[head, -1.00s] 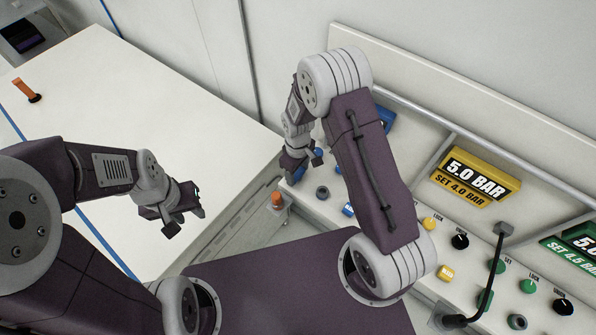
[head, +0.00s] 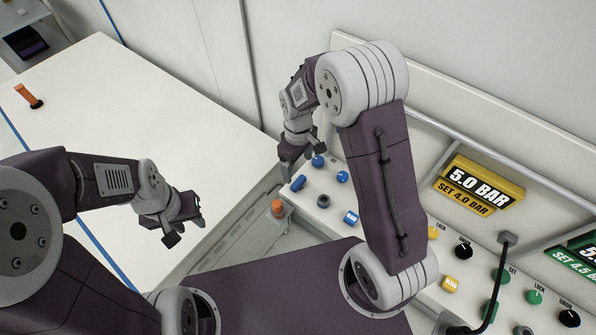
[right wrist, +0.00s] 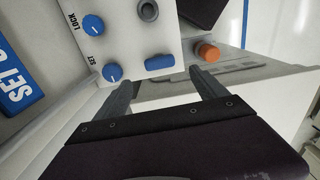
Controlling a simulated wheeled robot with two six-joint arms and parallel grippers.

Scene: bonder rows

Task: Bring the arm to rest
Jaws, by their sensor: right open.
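My right gripper (head: 296,160) hangs over the far left end of the control panel (head: 395,225), beside the blue knobs (head: 342,176). In the right wrist view its two fingers (right wrist: 162,88) are spread apart with nothing between them. A blue oblong button (right wrist: 159,62) and a blue SET knob (right wrist: 113,72) show just beyond the fingertips; I cannot tell exactly how far off they are. My left gripper (head: 188,222) hovers at the right edge of the white table, and nothing shows in it. Its finger gap is not clear.
An orange-capped part (head: 278,207) stands in the gap between table and panel. A yellow 5.0 BAR display (head: 480,185) and a grey rail (head: 500,178) rise behind the knobs. The white table (head: 120,110) is mostly clear.

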